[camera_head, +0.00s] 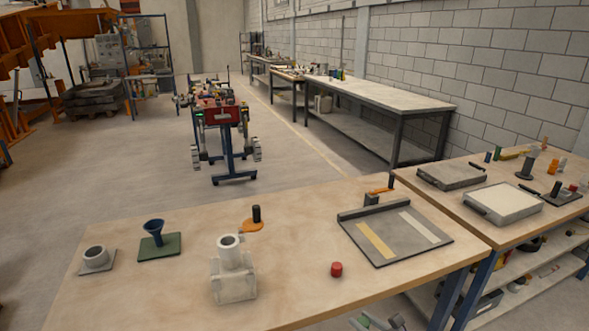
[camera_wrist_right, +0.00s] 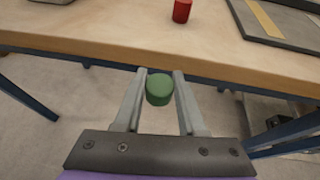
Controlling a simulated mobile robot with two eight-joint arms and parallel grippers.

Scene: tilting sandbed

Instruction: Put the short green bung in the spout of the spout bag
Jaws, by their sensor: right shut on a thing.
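The spout bag (camera_head: 234,282) is a pale, see-through block-shaped bag standing on the near table, left of the middle in the head view. Its round spout (camera_head: 229,243) points up, with an open dark hole at the top. My right gripper (camera_wrist_right: 159,82) is shut on the short green bung (camera_wrist_right: 159,90), a small green cylinder between its fingertips. In the head view, this gripper (camera_head: 376,321) shows at the bottom edge, off the table's front edge and to the right of the bag. My left gripper is not in view.
A red bung (camera_head: 336,269) stands on the table right of the bag. A grey tray with strips (camera_head: 447,238) lies further right. A blue funnel (camera_head: 154,228) on a green plate and a grey ring (camera_head: 96,254) stand left. The table's front edge (camera_wrist_right: 150,58) lies between the gripper and tabletop.

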